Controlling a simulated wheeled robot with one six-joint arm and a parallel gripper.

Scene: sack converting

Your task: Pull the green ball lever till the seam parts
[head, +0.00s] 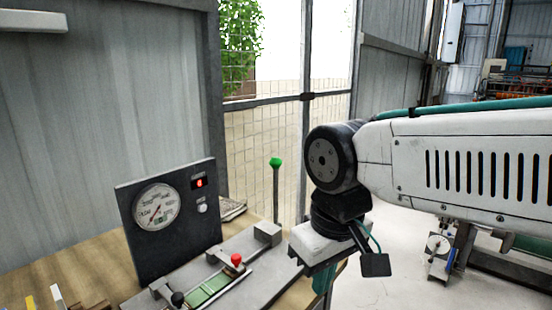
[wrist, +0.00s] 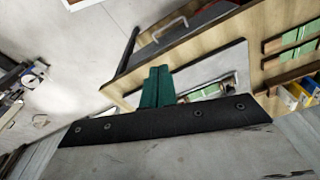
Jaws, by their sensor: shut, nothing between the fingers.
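The green ball lever (head: 276,162) stands upright on a thin dark rod at the back of the bench fixture in the head view. I cannot make it out in the wrist view. My gripper (head: 322,281) is to the right of the lever and lower in the picture, apart from it, pointing down near the bench's right edge. Its teal fingers (wrist: 157,87) are together and empty in the wrist view. A green strip (head: 208,290) lies along the grey fixture (head: 225,250). Whether its seam is whole is too small to tell.
A dark panel (head: 168,240) with a round gauge (head: 156,207) and red display (head: 199,183) stands left of the fixture. A red knob (head: 236,259) and black knob (head: 178,298) sit on the fixture. A mesh fence (head: 270,120) is behind. Floor right of the bench is open.

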